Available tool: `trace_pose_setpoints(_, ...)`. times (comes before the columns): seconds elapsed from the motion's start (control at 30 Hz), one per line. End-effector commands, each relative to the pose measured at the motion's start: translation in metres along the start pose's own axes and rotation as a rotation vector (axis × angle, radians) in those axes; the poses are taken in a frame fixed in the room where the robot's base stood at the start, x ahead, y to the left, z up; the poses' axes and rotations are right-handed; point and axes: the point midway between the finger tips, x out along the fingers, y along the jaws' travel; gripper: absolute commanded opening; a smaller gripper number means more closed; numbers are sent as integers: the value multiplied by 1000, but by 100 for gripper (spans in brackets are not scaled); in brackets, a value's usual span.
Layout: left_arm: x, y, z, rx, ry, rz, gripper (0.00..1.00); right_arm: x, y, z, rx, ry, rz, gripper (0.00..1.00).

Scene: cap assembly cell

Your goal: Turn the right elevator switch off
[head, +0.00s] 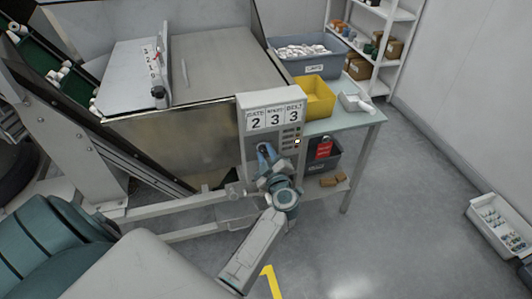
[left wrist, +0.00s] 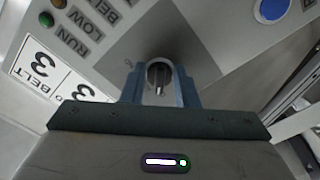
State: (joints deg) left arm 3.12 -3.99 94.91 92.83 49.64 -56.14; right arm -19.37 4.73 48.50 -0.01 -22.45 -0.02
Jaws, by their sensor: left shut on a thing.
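A grey control box (head: 271,104) with number plates reading 2, 3, 3 stands at the corner of the metal hopper. My left gripper (head: 265,152) reaches up to the lower part of its front face. In the left wrist view, the two blue fingers of my left gripper (left wrist: 160,88) are shut on a dark rotary switch knob (left wrist: 159,76) with a round light collar, set in the grey panel. No label for this knob is readable, and in the head view the gripper hides it. My right gripper is not in view.
A blue button (left wrist: 271,10) and a green lamp (left wrist: 46,19) sit on the panel. A table (head: 352,124) beside the box holds a yellow bin (head: 318,97) and a grey bin (head: 305,62). The floor at the right is mostly clear.

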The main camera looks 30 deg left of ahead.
Motion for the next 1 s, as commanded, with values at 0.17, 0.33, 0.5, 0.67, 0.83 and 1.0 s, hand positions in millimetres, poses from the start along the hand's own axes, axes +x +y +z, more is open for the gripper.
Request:
trace_pose_setpoints(0.17, 0, -1, 1, -22, -1, -1, 4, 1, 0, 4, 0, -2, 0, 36)
trace_pose_setpoints(0.33, 0, -1, 1, -26, -1, -2, 4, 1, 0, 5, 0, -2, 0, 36)
trace_pose_setpoints(0.5, 0, -1, 1, -26, -1, -2, 4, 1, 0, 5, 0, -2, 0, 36)
trace_pose_setpoints(0.67, 0, -1, 1, -26, -1, -2, 48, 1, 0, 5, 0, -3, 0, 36)
trace_pose_setpoints(0.83, 0, 0, 1, -26, -1, -1, 48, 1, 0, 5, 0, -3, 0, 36)
trace_pose_setpoints(1.0, -1, 0, 0, -26, -1, -1, 48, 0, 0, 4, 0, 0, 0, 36)
